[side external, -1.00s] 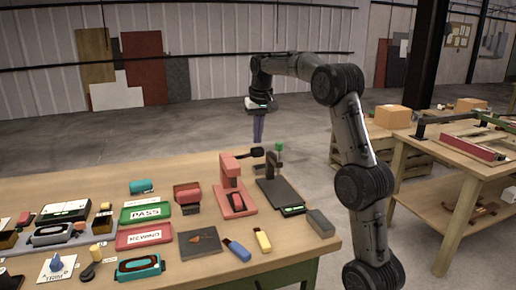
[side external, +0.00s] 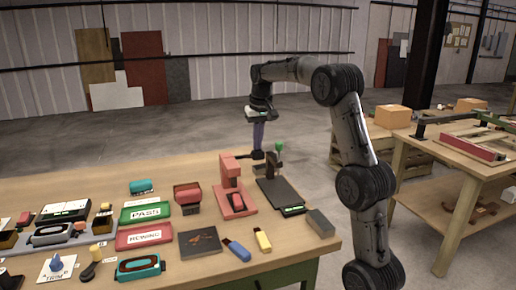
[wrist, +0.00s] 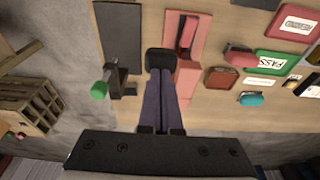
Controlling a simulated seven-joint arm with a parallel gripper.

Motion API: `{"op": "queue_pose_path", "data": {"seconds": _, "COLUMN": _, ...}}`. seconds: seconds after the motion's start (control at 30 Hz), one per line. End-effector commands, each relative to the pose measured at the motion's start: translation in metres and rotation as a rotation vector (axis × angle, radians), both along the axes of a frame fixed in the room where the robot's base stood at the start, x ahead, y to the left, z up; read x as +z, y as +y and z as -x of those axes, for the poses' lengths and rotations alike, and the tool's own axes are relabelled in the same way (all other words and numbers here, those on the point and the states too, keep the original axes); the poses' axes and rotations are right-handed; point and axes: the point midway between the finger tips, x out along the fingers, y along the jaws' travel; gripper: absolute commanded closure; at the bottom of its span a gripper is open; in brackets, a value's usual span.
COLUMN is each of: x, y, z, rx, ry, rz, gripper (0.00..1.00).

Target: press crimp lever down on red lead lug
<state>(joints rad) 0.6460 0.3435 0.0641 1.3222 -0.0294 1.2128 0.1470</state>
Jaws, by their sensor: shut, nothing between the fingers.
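The red crimp press (side external: 230,172) stands upright on its red base near the table's far right. Its black crimp lever (side external: 246,156) sticks out to the right, roughly level; the lever's black end pad (wrist: 160,60) shows in the wrist view. My gripper (side external: 258,148) points down with its fingers shut and empty, the tips at the lever's outer end and apparently touching it from above. The wrist view shows the fingers (wrist: 170,80) meeting the pad. A dark red piece (side external: 235,201) lies on the press base; I cannot tell whether it is the red lead lug.
A black stand with a green knob (side external: 279,146) is close to the right of my gripper.

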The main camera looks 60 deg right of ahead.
Motion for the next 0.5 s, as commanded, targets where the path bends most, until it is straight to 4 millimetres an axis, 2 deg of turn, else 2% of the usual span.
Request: {"op": "queue_pose_path", "data": {"seconds": 0.5, "x": -0.026, "y": 0.0, "z": 0.0, "rx": 0.0, "ry": 0.004, "rz": -0.002, "gripper": 1.0}}
